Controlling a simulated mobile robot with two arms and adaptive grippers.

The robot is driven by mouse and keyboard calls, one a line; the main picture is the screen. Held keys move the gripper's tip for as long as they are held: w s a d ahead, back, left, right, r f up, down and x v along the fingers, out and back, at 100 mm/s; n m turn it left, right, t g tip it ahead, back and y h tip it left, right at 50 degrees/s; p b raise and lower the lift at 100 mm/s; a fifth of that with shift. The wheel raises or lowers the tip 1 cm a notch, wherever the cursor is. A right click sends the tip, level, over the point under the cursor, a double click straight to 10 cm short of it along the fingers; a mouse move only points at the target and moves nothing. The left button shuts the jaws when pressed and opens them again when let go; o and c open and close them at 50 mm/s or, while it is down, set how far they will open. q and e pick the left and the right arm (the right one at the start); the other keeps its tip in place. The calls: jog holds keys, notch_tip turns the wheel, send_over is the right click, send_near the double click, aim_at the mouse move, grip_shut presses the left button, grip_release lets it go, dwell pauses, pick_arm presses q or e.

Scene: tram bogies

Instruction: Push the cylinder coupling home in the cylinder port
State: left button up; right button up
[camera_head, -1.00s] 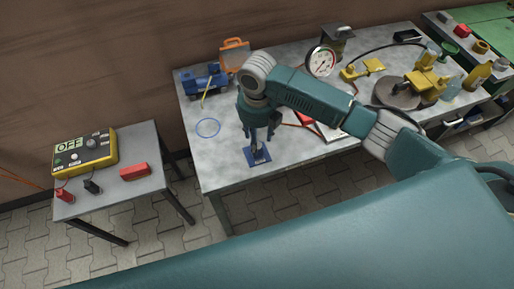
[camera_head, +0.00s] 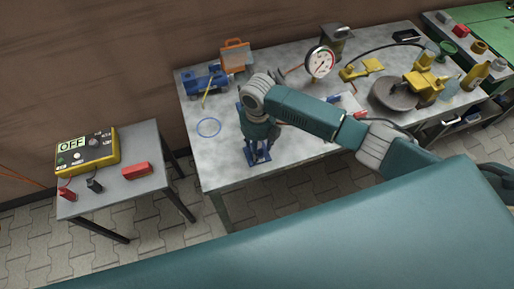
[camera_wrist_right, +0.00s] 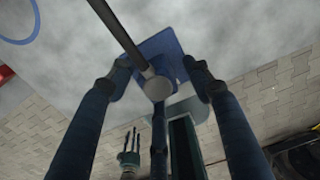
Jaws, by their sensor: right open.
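My right gripper (camera_head: 258,154) points down over a blue stand (camera_head: 252,161) near the front edge of the workbench. In the right wrist view, the fingers (camera_wrist_right: 158,78) are open, one on each side of the blue stand (camera_wrist_right: 160,47). Between them is a grey round end (camera_wrist_right: 157,88) joined to a dark rod (camera_wrist_right: 122,32); I cannot tell if the fingers touch it. On the bench's right side, a yellow fitting (camera_head: 425,84) stands by a grey disc (camera_head: 392,93), with a black hose (camera_head: 376,50) nearby. I cannot tell which parts are the coupling and port.
A round gauge (camera_head: 320,62), a blue vice-like tool (camera_head: 205,80) and an orange case (camera_head: 236,56) stand towards the back of the workbench (camera_head: 215,165). A blue ring (camera_head: 208,127) lies left of the gripper. A side table holds a yellow box (camera_head: 86,154) reading OFF.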

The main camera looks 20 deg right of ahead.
jog(key=shift+c, duration=0.5)
jog(key=c, duration=0.9)
notch_tip(320, 180, up, 19)
jog(key=b, duration=0.3)
jog(key=shift+r, duration=0.55)
